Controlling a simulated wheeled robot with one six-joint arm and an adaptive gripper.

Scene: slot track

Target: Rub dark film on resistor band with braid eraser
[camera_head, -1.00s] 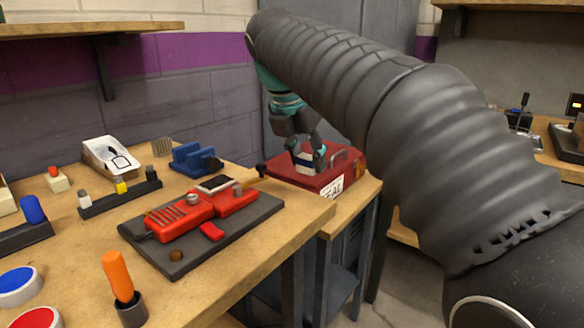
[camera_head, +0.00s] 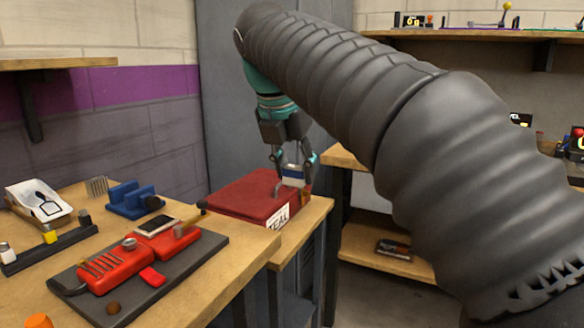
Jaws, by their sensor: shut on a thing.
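My gripper (camera_head: 292,162) is shut on a small white-and-blue block (camera_head: 293,176), which looks like the braid eraser. It holds the block just above or against the right end of the red box; contact cannot be told. The red hand controller (camera_head: 125,268) lies on a dark mat (camera_head: 205,262) on the workbench, well to the left of my gripper and nearer the camera. A ribbed strip (camera_head: 103,262) on the controller may be the resistor band. Dark film on it is too small to tell.
The red box (camera_head: 243,195) with a white label stands on a side table. Blue blocks (camera_head: 132,200), a white tray (camera_head: 38,203) and a dark rack (camera_head: 50,246) stand on the bench (camera_head: 235,283). A wall shelf (camera_head: 60,64) juts out upper left.

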